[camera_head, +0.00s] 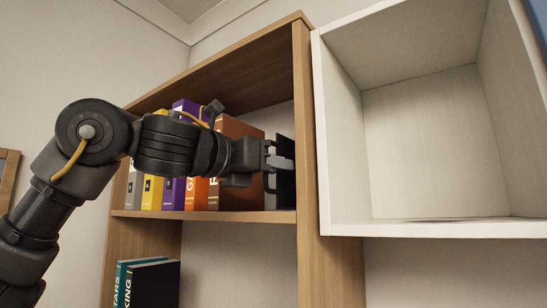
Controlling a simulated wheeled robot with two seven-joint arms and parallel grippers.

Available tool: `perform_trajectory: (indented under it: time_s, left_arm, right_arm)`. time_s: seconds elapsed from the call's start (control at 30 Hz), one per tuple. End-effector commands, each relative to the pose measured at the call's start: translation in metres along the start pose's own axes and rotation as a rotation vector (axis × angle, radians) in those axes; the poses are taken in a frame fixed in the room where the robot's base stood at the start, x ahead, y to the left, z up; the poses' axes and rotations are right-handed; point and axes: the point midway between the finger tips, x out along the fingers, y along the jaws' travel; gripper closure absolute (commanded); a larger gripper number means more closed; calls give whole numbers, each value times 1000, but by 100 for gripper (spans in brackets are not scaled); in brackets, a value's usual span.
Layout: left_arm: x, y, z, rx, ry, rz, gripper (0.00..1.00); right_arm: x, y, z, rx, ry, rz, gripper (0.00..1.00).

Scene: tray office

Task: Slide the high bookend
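The high bookend (286,187) is a dark, thin upright plate on the upper shelf, at the right end of the row of books, close to the right side panel. My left gripper (276,163) reaches in from the left, in front of the brown book, with its fingertips at the bookend. The fingers overlap the bookend in the picture. I cannot tell whether they touch it or are shut on it. The gripper and wrist hide part of the bookend and of the books. My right gripper is not in view.
Several upright books, among them a brown one (238,130), stand on the wooden shelf (230,215) left of the bookend. A white open cube (430,229) hangs to the right of the bookcase. A black book (155,285) and a teal one stand on the lower shelf.

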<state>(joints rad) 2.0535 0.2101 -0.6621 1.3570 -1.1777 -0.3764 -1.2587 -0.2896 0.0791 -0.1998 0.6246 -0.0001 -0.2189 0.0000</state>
Motion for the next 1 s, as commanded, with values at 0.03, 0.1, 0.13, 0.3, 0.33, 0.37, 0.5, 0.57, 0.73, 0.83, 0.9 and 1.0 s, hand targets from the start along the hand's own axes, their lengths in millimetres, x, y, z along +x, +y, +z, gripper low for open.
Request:
perform_trajectory:
  time_s: [0.03, 0.1, 0.13, 0.3, 0.33, 0.37, 0.5, 0.57, 0.73, 0.83, 0.9, 1.0]
  left_arm:
    - [3, 0, 1, 0, 1, 0, 70]
    - [5, 0, 0, 0, 1, 0, 70]
    - [5, 0, 0, 0, 1, 0, 70]
    - [5, 0, -1, 0, 1, 0, 70]
    - [5, 0, -1, 0, 1, 0, 70]
    - [5, 0, -1, 0, 1, -1, 73]
    - [5, 0, -1, 0, 1, -1, 91]
    - [5, -1, -1, 1, 1, -2, 99]
    - [5, -1, -1, 1, 2, -4, 100]
    - [5, -1, -1, 1, 2, -5, 100]
    - [4, 6, 0, -1, 3, -3, 100]
    - [0, 27, 3, -3, 3, 0, 100]
  right_arm:
    - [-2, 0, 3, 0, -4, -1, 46]
    - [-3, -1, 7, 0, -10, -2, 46]
    - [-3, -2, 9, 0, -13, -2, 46]
    - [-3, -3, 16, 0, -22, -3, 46]
    - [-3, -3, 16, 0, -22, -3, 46]
    - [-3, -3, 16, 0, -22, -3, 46]
    - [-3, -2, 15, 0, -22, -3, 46]
    - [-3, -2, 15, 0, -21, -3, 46]
    - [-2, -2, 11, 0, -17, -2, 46]
    - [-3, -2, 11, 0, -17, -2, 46]
    - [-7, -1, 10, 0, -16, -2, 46]
    - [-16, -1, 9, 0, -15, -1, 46]
